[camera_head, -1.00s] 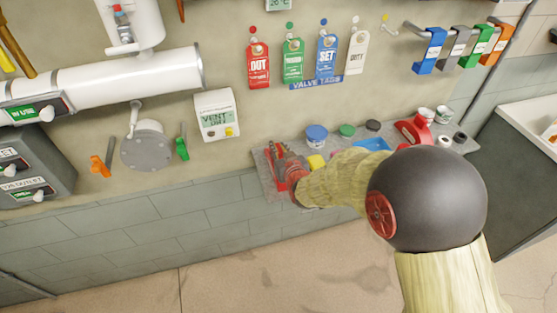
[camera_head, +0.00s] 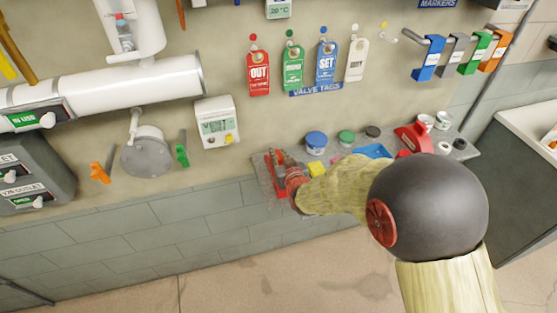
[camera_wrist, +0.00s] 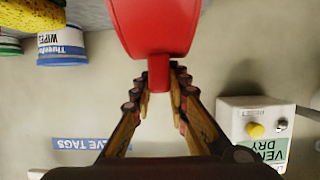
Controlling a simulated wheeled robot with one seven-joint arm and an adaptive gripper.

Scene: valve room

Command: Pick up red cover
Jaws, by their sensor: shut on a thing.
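The red cover shows large in the wrist view (camera_wrist: 155,25), with a broad body and a narrower stub. My gripper (camera_wrist: 160,85) is shut on the stub, one finger on each side. In the head view my gripper (camera_head: 284,170) is at the left end of the grey shelf (camera_head: 265,190). The red cover (camera_head: 275,158) is partly hidden there by my gripper and arm. I cannot tell whether it touches the shelf.
On the shelf stand a blue-lidded tub (camera_head: 316,141), a yellow sponge (camera_head: 317,169), a blue tray (camera_head: 374,151) and a red object (camera_head: 413,138).

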